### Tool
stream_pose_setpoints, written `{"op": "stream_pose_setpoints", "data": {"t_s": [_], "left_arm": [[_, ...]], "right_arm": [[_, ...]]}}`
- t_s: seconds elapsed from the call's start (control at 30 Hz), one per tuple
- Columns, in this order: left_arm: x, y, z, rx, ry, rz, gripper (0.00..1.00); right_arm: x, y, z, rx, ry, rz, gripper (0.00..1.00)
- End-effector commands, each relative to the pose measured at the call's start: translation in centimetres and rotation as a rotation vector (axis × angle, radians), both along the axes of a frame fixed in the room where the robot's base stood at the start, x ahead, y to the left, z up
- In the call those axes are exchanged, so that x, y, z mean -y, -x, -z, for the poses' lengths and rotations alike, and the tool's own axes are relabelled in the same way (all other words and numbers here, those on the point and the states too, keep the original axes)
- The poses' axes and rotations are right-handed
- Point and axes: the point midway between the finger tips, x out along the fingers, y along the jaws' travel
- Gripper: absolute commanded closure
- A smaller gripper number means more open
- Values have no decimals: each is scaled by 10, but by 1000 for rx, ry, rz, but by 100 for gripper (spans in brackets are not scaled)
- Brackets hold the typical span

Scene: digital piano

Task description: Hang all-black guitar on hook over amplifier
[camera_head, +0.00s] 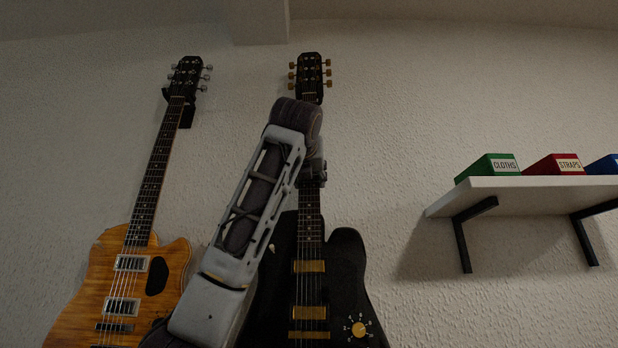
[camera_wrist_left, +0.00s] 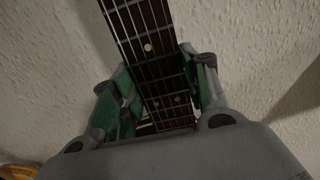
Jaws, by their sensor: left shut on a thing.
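The all-black guitar (camera_head: 340,265) is upright in front of the wall in the head view, with gold pickups and gold tuners on its headstock (camera_head: 309,75). My left arm crosses in front of its neck. My left gripper (camera_head: 312,172) is shut on the guitar's neck, below the headstock. In the left wrist view the fretboard (camera_wrist_left: 145,45) runs between the green-padded fingers of my left gripper (camera_wrist_left: 165,100). I cannot see a hook behind the black headstock, nor the amplifier. My right gripper is not in view.
An orange guitar (camera_head: 95,290) hangs on a black wall hook (camera_head: 187,112) to the left, close to my arm. A white shelf (camera_head: 540,190) on black brackets at right carries green (camera_head: 487,167), red (camera_head: 553,165) and blue (camera_head: 603,165) boxes. Wall between black guitar and shelf is clear.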

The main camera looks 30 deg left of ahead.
Motion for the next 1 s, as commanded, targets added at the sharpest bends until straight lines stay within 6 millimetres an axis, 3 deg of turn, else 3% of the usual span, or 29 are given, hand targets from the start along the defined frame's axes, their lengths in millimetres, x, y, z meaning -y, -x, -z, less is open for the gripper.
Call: {"op": "stream_pose_setpoints", "data": {"t_s": [0.2,0.23,0.4,0.7,1.0], "left_arm": [[1,4,-4,14,-4,2,100],[1,4,-4,14,-4,2,54],[1,2,-2,9,-2,1,32],[-1,-3,4,-10,3,-1,30],[3,6,2,-2,0,0,30]], "right_arm": [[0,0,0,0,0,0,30],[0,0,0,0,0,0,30],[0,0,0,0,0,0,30],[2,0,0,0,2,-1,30],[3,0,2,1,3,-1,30]]}}
